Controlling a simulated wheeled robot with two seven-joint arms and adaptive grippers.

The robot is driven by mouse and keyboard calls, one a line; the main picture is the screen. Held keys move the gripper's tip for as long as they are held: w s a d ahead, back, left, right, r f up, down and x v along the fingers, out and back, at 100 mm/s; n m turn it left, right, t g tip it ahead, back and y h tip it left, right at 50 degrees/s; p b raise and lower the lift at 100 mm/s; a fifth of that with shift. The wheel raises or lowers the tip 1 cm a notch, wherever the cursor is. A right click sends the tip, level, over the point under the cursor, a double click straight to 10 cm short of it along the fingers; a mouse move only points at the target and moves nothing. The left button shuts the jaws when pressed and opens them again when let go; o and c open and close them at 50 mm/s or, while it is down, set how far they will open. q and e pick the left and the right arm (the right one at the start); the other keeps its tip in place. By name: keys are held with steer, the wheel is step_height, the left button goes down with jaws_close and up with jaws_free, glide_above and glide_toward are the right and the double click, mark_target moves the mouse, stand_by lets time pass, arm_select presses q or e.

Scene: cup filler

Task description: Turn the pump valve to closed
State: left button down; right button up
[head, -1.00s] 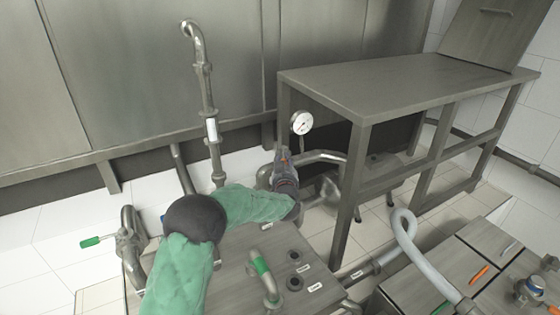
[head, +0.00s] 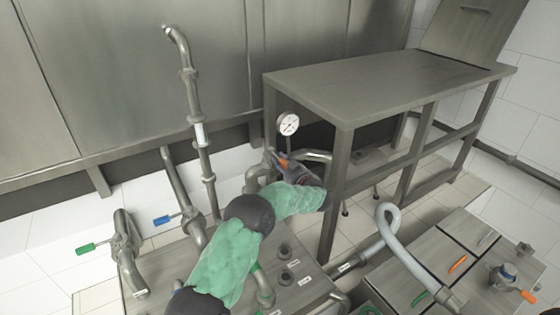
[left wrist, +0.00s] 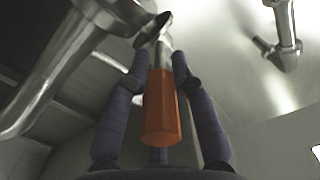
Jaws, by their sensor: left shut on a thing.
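My left gripper (head: 282,164) reaches in beside the pipework below the pressure gauge, at the near left end of the steel table. It is shut on an orange valve handle (left wrist: 162,108). In the left wrist view the handle lies lengthwise between the two dark fingers, and its metal stem leads up to a steel pipe (left wrist: 75,40). In the head view only a little of the orange shows at the fingers. The valve body is mostly hidden, so I cannot read the exact valve position. My right gripper is not in view.
The gauge (head: 288,123) stands just above my gripper. The steel table (head: 385,85) is close on the right. Valves with green (head: 86,249) and blue (head: 161,220) handles are at left. A grey hose (head: 392,235) loops at right.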

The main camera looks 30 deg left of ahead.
arm_select(q)
steer(key=shift+w+r, duration=0.1)
steer(key=shift+r, duration=0.45)
steer(key=c, duration=1.2)
jaws_free()
steer(key=shift+c, duration=0.2)
steer(key=shift+o, duration=1.1)
steer(key=shift+w+f, duration=0.1)
steer(key=shift+f, duration=0.2)
steer(key=shift+d+f, duration=0.1)
steer(key=v, duration=1.2)
